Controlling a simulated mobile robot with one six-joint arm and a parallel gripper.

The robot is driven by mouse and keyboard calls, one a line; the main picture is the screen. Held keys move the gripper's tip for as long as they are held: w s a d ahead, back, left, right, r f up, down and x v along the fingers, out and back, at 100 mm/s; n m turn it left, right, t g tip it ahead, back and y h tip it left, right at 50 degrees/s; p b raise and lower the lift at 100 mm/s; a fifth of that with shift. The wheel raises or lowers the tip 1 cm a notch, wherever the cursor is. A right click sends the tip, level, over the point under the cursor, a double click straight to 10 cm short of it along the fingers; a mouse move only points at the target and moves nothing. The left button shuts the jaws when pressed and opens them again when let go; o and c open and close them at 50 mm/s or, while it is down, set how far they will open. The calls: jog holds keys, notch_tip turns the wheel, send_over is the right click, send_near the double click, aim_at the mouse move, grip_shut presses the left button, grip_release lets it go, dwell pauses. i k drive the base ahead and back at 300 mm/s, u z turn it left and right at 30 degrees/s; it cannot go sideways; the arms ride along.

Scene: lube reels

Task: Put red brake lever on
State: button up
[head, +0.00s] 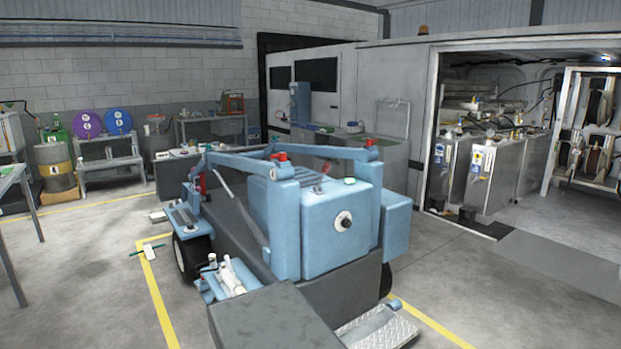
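A blue wheeled machine (312,235) stands in the middle of the head view. Several small red parts show on it, and I cannot tell for sure which is the brake lever. A thin red lever-like piece (325,170) tilts up from the top by the blue console. A red upright piece (203,184) shows at its left side. Small red parts sit on the blue arms, one at the near post (282,157) and one at the right (371,143). The position of any lever is too small to read. My gripper is not in view.
A dark flat deck (275,322) and a tread-plate step (378,327) jut toward me from the machine. Yellow lines (155,298) mark the floor. Open floor lies at left and right. A container with metal tanks (490,172) stands at the right, with a ramp (560,262).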

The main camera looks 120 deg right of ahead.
aim_at(326, 166)
jog(key=i, duration=0.15)
jog(key=z, duration=0.35)
jog(key=k, duration=0.25)
jog(key=z, duration=3.55)
jog(key=k, duration=0.25)
jog(key=z, duration=0.4)
